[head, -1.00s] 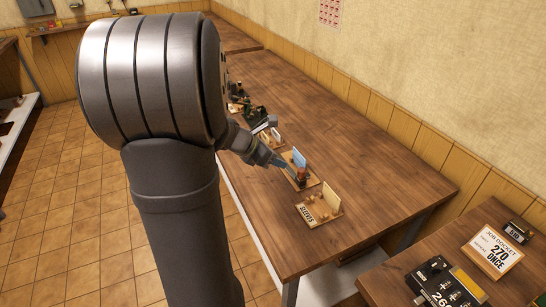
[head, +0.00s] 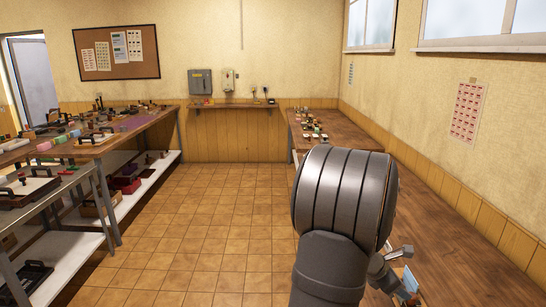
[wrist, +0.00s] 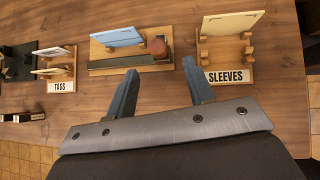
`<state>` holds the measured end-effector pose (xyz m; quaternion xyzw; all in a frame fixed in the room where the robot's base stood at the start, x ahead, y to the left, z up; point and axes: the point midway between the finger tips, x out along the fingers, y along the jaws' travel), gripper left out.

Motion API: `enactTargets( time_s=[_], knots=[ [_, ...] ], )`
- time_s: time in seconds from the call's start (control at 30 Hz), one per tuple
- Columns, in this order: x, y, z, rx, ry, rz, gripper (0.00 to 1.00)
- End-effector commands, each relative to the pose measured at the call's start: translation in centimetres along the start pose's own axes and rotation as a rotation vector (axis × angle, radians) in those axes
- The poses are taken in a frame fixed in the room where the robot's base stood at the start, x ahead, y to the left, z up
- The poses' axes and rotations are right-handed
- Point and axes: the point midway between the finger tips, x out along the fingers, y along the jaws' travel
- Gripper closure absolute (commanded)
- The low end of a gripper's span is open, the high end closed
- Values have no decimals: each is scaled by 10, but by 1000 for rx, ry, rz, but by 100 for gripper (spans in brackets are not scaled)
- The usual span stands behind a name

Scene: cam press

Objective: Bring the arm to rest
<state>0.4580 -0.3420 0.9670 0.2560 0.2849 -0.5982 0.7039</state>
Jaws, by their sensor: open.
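In the wrist view my gripper (wrist: 157,80) is open, with its two blue fingers apart and nothing between them. The fingers point toward a wooden stand (wrist: 97,58) that holds a pale blue card (wrist: 118,37), a dark green strip and a brown rounded knob (wrist: 157,46). The fingertips look just short of the stand's near edge; I cannot tell their height above the table. In the head view my arm (head: 343,205) fills the lower middle and right, and its gripper end is mostly cut off by the bottom edge.
The TAGS holder (wrist: 61,86) stands left and the SLEEVES holder (wrist: 226,76) right, close to the fingers. The wooden bench (head: 440,235) runs along the right wall. A cluttered bench (head: 110,145) stands left. The tiled floor (head: 200,225) between is clear.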

Motion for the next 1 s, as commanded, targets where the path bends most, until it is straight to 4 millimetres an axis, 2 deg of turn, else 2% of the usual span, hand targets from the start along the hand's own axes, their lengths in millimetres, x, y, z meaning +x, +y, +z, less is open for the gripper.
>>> enactTargets(
  time_s=[0.03,0.3,0.5,0.7,1.0],
  knots=[
    [10,-1,0,-2,1,-4,52],
    [57,0,0,0,1,-2,52],
    [84,0,0,0,0,0,52],
    [97,1,0,-2,-1,2,52],
    [99,1,0,-1,0,2,52]
  ],
)
